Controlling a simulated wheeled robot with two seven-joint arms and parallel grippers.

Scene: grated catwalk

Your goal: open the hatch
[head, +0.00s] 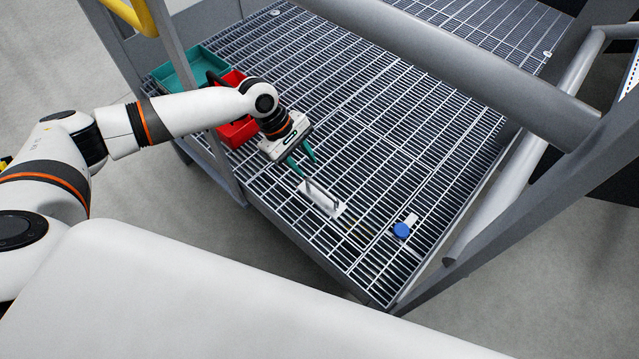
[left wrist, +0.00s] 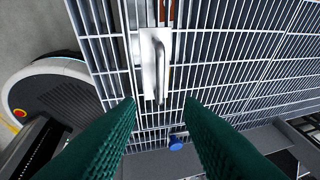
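The hatch appears to be a section of the grey grated floor (head: 385,130); its outline is hard to tell from the rest of the grating. A pale plate with a raised grey bar handle (head: 322,198) sits on the grating near its front edge. My left gripper (head: 302,164) is just behind and left of the handle, above the grating, with its green fingers apart and empty. In the left wrist view the handle (left wrist: 160,65) lies ahead of the two open fingers (left wrist: 160,110), not between them. My right gripper is not in view.
A red bin (head: 238,131) and a teal bin (head: 178,72) stand at the grating's left edge. A blue object (head: 401,230) with a white part lies right of the handle. Thick grey rails (head: 470,75) cross above the grating at the right.

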